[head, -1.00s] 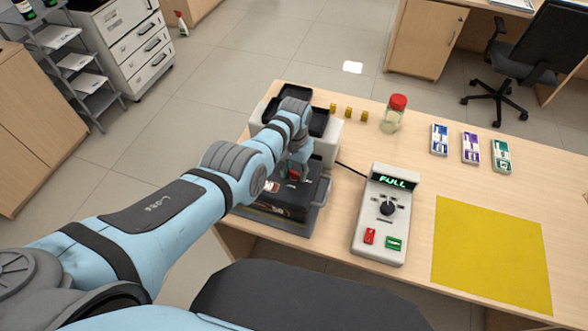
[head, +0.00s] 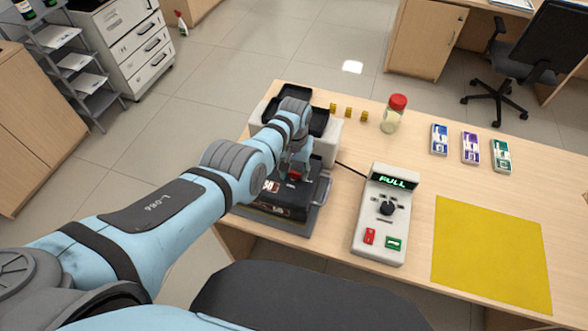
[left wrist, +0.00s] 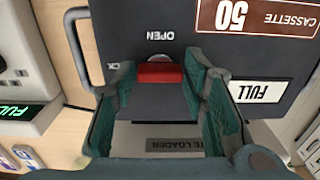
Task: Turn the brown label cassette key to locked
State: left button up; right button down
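The black cassette (head: 285,207) lies on the left part of the counter. Its brown "50 CASSETTE" label (left wrist: 262,16) shows upside down in the left wrist view. The red key (left wrist: 160,73) stands out from the cassette's dark face, below the word OPEN; at left only the letters "CK" show beside a finger. My left gripper (left wrist: 160,70) has its teal fingers at both ends of the key, seemingly touching it. In the head view my left gripper (head: 295,168) is over the cassette and partly hides it. My right gripper is not in view.
A control box (head: 386,215) reading FULL stands right of the cassette. Behind are a white machine (head: 327,150), a jar with a red lid (head: 394,113) and several small yellow pieces. A yellow mat (head: 490,255) and three banded packs (head: 470,148) are at right.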

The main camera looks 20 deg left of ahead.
aim_at(294, 173)
pick_arm(q)
jog(key=shift+o, duration=1)
jog(key=shift+r, duration=0.1)
notch_tip(294, 173, up, 12)
